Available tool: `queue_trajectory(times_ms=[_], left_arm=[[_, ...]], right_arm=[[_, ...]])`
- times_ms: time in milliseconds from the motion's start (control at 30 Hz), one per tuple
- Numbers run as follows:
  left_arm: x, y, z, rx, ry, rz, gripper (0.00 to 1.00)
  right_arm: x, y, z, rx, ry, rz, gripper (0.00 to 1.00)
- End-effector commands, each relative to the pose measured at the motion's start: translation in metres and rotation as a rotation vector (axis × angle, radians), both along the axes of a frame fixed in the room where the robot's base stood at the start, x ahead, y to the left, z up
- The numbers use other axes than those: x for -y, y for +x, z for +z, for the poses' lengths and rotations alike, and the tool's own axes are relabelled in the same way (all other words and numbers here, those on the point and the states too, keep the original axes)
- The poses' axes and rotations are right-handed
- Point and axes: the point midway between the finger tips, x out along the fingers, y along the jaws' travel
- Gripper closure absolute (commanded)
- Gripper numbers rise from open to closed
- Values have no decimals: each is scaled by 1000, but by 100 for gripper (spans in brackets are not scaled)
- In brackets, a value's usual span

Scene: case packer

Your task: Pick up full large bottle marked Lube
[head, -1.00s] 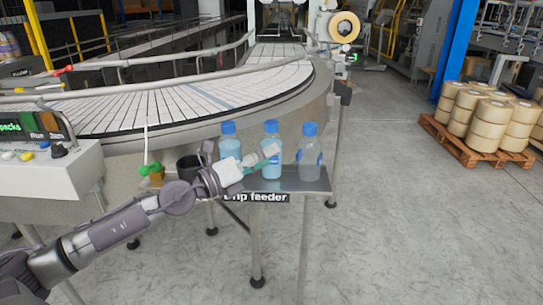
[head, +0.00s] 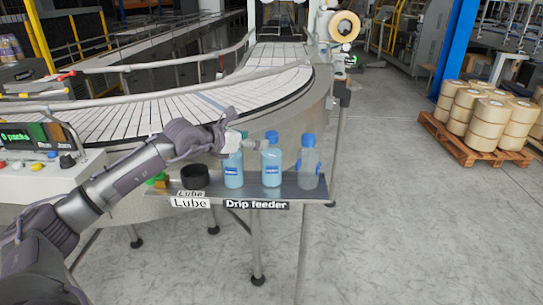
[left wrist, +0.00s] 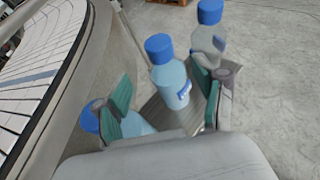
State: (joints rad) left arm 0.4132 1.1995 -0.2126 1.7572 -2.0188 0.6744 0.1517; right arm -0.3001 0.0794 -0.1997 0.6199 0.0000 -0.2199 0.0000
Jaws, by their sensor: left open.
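Three bottles with blue caps stand upright in a row on a narrow metal shelf (head: 322,187). The left bottle (head: 233,172) and middle bottle (head: 271,170) hold light blue liquid; the right bottle (head: 308,170) looks mostly clear. Their labels are too small to read. My left gripper (head: 252,144) is open near the tops of the left and middle bottles. In the left wrist view, the middle bottle (left wrist: 167,78) shows between its teal fingers, with no grip on it. The left bottle (left wrist: 134,124) is partly hidden by a finger. My right gripper is not in view.
A black cup (head: 195,177) stands at the shelf's left, above a "Lube" sign (head: 190,203); a "Drip feeder" sign (head: 256,205) is beside it. A curved conveyor (head: 170,105) runs behind. A control box (head: 40,170) is left.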

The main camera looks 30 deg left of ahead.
Motion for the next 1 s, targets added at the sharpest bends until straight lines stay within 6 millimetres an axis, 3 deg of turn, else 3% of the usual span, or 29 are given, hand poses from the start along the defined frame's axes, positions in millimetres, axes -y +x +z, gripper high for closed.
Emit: queue_trajectory(times_ms=[100,367,533,633,967,1000], left_arm=[[3,18,-3,2,-5,1,30],[7,36,-10,2,-3,0,30],[13,60,-17,1,-4,-2,30],[13,70,-25,0,-3,0,30],[14,76,-31,1,0,-1,30],[14,76,-31,1,0,-1,37]], right_arm=[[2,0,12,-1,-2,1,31],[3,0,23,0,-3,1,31],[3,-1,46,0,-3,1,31],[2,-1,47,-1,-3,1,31],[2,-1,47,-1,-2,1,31],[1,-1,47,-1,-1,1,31]])
